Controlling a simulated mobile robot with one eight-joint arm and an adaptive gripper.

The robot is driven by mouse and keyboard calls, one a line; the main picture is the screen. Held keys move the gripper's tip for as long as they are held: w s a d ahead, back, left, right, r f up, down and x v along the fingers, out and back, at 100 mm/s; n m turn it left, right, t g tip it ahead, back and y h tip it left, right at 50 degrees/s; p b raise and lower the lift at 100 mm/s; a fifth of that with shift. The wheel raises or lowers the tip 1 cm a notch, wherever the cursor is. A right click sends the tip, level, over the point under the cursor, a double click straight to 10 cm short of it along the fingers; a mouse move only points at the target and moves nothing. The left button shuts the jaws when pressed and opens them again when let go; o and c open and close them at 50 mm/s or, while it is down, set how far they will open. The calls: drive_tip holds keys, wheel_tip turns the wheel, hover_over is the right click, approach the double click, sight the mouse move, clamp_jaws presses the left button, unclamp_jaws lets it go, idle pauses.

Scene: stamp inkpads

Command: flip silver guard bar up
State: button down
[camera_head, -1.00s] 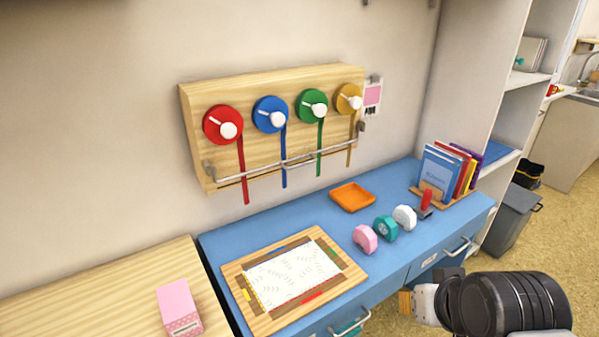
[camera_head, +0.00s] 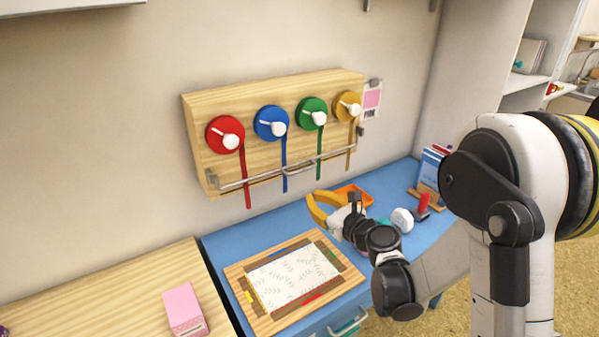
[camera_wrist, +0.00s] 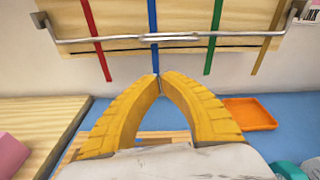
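The silver guard bar (camera_head: 262,178) runs along the lower front of the wooden board (camera_head: 275,88) on the wall, low across the hanging red, blue, green and yellow strips. In the wrist view the bar (camera_wrist: 240,34) crosses above my fingertips, with a raised handle loop near its middle. My gripper (camera_head: 309,197) has yellow fingers and sits below and in front of the board, over the blue desk. In the wrist view my gripper (camera_wrist: 159,77) has its fingertips together, with nothing between them, overlapping the blue strip's lower end. The bar and fingertips look apart.
An orange tray (camera_head: 360,192) lies on the blue desk (camera_head: 222,243) just behind my gripper. A framed patterned sheet (camera_head: 290,278) lies at front left. Tape dispensers, a red-handled stamp (camera_head: 422,203) and books stand to the right. Open space lies before the board.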

drive_tip(key=shift+w+f+m+t, duration=0.3)
drive_tip(key=shift+f+m, duration=0.2)
drive_tip(key=shift+m, duration=0.4)
drive_tip(key=b+x, duration=0.3)
drive_tip(key=x, duration=0.7)
drive_tip(key=shift+s+d+r+b, duration=0.2)
drive_tip(key=shift+s+r, duration=0.1)
drive_tip(key=shift+r, duration=0.25)
drive_tip(key=shift+s+d+r+b, duration=0.1)
drive_tip(key=shift+s+d+r, duration=0.15)
drive_tip(key=shift+r, duration=0.35)
drive_tip(key=shift+s+d+r+b, duration=0.1)
drive_tip(key=shift+s+r, duration=0.25)
drive_tip(key=shift+r, duration=0.2)
